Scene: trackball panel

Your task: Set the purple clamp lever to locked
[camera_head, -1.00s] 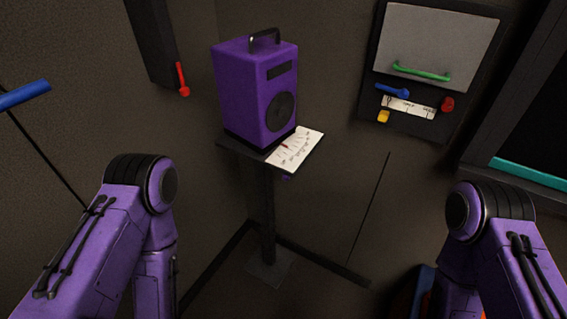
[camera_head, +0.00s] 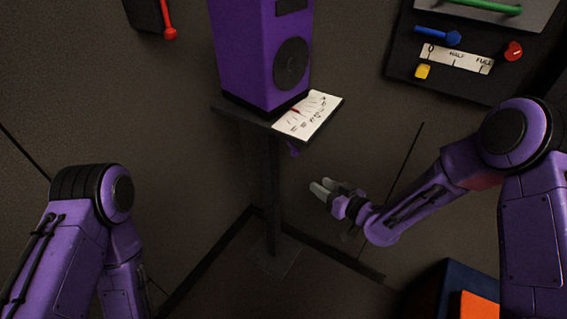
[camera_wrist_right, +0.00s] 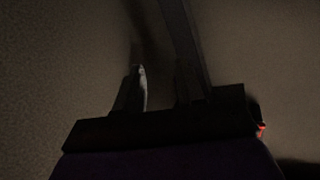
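A small purple lever (camera_head: 293,149) shows just under the front edge of the stand's dark shelf (camera_head: 236,107). It is partly hidden by the shelf, and I cannot tell its setting. My right gripper (camera_head: 322,187) is below and to the right of the lever, apart from it, pointing left toward the stand's post. Its two fingers are apart with nothing between them; they also show dimly in the right wrist view (camera_wrist_right: 162,88). The lever cannot be made out in that view. My left gripper is out of view; only my left arm shows.
A purple speaker (camera_head: 258,55) and a white dial card (camera_head: 309,114) sit on the shelf. A wall panel (camera_head: 470,79) with coloured controls is at upper right. A red lever (camera_head: 169,32) hangs at upper left. A blue and orange box (camera_head: 445,290) stands at lower right.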

